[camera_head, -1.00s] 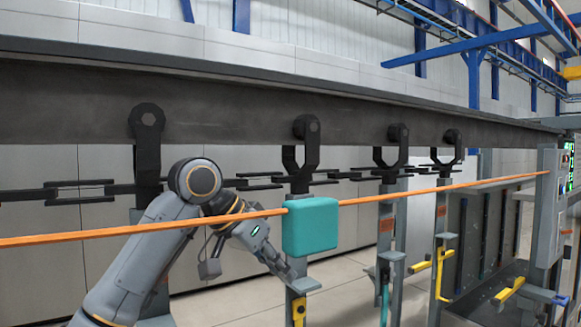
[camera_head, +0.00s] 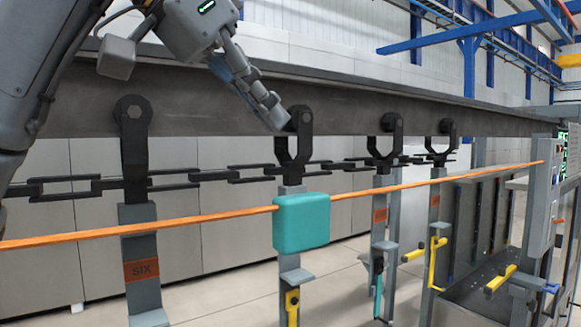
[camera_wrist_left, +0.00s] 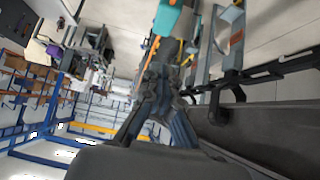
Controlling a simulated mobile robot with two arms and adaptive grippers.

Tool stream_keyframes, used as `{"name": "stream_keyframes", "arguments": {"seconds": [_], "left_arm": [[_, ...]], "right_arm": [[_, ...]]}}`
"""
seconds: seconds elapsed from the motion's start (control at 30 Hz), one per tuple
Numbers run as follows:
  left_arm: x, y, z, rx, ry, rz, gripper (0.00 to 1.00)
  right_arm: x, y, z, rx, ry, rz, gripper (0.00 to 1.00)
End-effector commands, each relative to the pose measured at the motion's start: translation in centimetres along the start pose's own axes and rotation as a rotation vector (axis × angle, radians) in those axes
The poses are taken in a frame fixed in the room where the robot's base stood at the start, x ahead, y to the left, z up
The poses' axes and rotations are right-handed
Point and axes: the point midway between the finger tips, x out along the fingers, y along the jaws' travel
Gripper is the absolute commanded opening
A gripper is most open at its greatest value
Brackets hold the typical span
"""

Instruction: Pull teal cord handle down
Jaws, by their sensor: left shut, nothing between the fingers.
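The teal handle (camera_head: 302,222) is a rounded block on a taut orange cord (camera_head: 130,231) that runs across the head view. It hangs in front of a grey hanger post. My left gripper (camera_head: 272,115) is shut and empty, above the handle and a little to its left, at the height of the dark rail. It is apart from the handle. In the left wrist view the gripper (camera_wrist_left: 165,85) points toward the teal handle (camera_wrist_left: 167,18) at the top edge. My right gripper is not in view.
A dark overhead rail (camera_head: 350,110) carries black hooks and a chain (camera_head: 235,174). Grey hanger posts hang below, one labelled SIX (camera_head: 142,270). A control box (camera_head: 548,190) stands at the right end of the cord. Space in front of the cord looks clear.

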Motion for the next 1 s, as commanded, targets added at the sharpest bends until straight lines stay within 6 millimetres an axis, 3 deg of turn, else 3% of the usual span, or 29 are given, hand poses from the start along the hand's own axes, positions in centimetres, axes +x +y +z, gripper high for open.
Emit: {"name": "stream_keyframes", "arguments": {"seconds": [0.2, 0.4, 1.0], "left_arm": [[4.7, 0.0, -0.1, 0.001, -0.002, 0.001, 0.00], [6.5, -0.1, 1.8, 0.000, 0.001, -0.001, 0.00], [7.6, 0.1, 3.0, 0.000, 0.002, 0.000, 0.00]], "right_arm": [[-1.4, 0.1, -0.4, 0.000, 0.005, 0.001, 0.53], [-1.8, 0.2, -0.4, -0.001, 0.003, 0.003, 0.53], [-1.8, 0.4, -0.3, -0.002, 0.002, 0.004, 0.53]]}}
